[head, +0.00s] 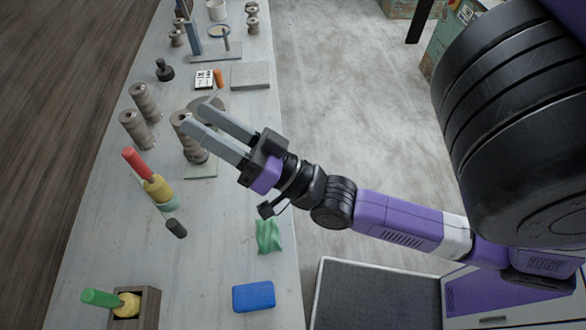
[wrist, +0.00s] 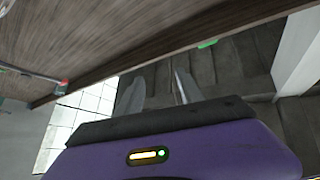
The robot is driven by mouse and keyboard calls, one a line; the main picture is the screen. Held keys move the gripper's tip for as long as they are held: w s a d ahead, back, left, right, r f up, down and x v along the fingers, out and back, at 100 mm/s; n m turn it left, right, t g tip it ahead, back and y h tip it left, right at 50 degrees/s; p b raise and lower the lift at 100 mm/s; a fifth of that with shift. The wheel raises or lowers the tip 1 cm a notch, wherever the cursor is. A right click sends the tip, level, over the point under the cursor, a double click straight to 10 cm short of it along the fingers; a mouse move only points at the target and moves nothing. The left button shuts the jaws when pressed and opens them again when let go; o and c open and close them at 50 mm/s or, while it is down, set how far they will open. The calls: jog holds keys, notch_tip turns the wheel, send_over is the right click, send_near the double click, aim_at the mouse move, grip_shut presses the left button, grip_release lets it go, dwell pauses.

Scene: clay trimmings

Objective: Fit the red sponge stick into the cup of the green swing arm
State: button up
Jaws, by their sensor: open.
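The red sponge stick (head: 135,161) has a red handle and a yellow sponge end. It is tilted on the left of the bench, handle toward the upper left, with its sponge at a pale green cup-like piece (head: 168,204). I cannot tell whether the sponge sits inside that piece, or whether it belongs to the green swing arm; no swing arm is clearly made out. My gripper (head: 196,116) is open and empty, above the bench near the stacked ribbed pieces, apart from the stick. In the wrist view my two fingers (wrist: 158,88) are spread with nothing between them.
A green-handled sponge stick (head: 101,298) stands in a wooden box (head: 151,306). A blue sponge (head: 253,296), green cloth (head: 268,236) and small dark cylinder (head: 176,228) lie on the bench (head: 215,275). Ribbed stacks (head: 146,101) stand near my fingers. The bench's front middle is largely clear.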

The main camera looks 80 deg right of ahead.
jog(key=s+a+f+n+g+y, duration=0.3)
jog(key=s+a+f+n+g, duration=0.3)
jog(key=s+f, duration=0.9)
jog(key=a+g, duration=0.3)
jog(key=a, duration=0.2)
jog(key=shift+s+a+n, duration=0.15)
jog(key=shift+s+n, duration=0.05)
jog(key=shift+n, duration=0.2)
notch_tip(320, 180, down, 6)
jog(key=b, duration=0.6)
jog(key=shift+f, duration=0.25)
